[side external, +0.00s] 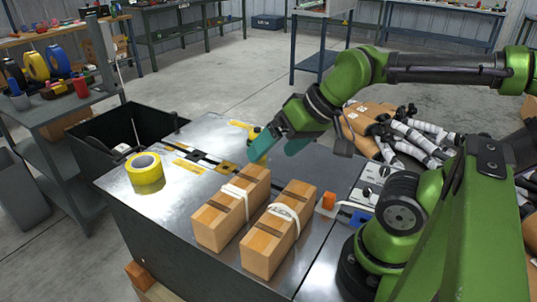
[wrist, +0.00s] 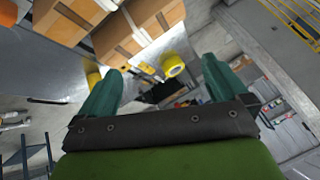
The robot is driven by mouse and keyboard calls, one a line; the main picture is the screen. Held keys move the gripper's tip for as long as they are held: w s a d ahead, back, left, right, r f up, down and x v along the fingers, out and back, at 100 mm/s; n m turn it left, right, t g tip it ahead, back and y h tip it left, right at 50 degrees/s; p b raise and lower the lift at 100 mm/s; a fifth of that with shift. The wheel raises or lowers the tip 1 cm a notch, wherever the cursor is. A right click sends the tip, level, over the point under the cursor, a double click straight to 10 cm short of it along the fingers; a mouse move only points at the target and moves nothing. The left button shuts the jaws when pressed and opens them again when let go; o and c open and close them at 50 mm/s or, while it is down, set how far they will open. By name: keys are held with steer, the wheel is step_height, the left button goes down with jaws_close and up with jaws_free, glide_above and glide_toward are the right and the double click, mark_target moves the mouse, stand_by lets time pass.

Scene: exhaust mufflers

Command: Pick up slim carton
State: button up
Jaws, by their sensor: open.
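Two long tan cartons, each with a white band around its middle, lie side by side on the metal table: a left carton (side external: 231,208) and a right carton (side external: 279,229). Which one is the slim carton I cannot tell. Both also show at the top of the wrist view, the one (wrist: 68,16) beside the other (wrist: 138,24). My gripper (side external: 279,146) has teal fingers, set apart and empty. It hangs above the table, beyond the far ends of the cartons, touching neither.
A yellow tape roll (side external: 145,169) sits on the table left of the cartons. A yellow object (side external: 262,140) is partly hidden behind my gripper. A control box (side external: 374,184) stands at the table's right. A black bin (side external: 122,135) stands beyond the left edge.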

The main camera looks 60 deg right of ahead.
steer(key=w+f+n+g, duration=0.2)
steer(key=w, duration=0.2)
steer(key=n+g+h, duration=0.2)
steer(key=n+g, duration=0.3)
steer(key=n, duration=1.5)
glide_above(234, 191)
step_height(234, 191, down, 2)
step_height(234, 191, down, 17)
steer(key=shift+r, duration=0.3)
steer(key=c, duration=1.2)
